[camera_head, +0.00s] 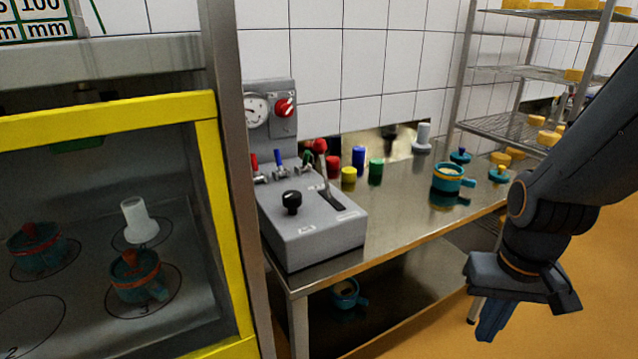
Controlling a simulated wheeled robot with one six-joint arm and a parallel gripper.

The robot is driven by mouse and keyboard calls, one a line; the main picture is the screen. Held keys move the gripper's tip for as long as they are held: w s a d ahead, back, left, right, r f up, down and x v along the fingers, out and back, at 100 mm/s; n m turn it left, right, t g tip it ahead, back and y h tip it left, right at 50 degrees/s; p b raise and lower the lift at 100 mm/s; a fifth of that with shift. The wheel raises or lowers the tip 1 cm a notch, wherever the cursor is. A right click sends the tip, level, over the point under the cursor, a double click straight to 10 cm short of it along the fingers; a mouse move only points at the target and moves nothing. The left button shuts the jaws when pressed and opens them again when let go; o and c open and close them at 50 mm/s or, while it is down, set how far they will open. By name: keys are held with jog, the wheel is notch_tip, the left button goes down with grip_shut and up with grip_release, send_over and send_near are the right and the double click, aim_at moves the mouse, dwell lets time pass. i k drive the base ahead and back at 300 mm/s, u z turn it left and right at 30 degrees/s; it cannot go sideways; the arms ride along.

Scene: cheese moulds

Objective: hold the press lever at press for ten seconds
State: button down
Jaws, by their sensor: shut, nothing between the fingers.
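The press lever (321,148) has a red ball knob on a thin metal shaft. It stands roughly upright in a dark slot on top of the grey control box (310,246), near the slot's back end. Small labels beside the slot are too small to read. My gripper (490,331) hangs at the lower right, pointing down in front of the table, well apart from the lever. Its fingers are shut and empty.
A black knob (292,201), small coloured valves (280,172) and a gauge (256,110) are near the lever. Coloured cylinders (376,171) and a teal mould (449,178) stand on the steel table (400,220). A yellow-framed press cabinet (222,200) is left. Open floor lies right.

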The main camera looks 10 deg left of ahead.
aim_at(320, 146)
jog(key=u, duration=0.95)
jog(key=i, duration=0.5)
jog(key=z, duration=0.1)
jog(key=k, duration=0.5)
jog(key=z, duration=1.35)
jog(key=i, duration=0.8)
jog(key=u, duration=2.4)
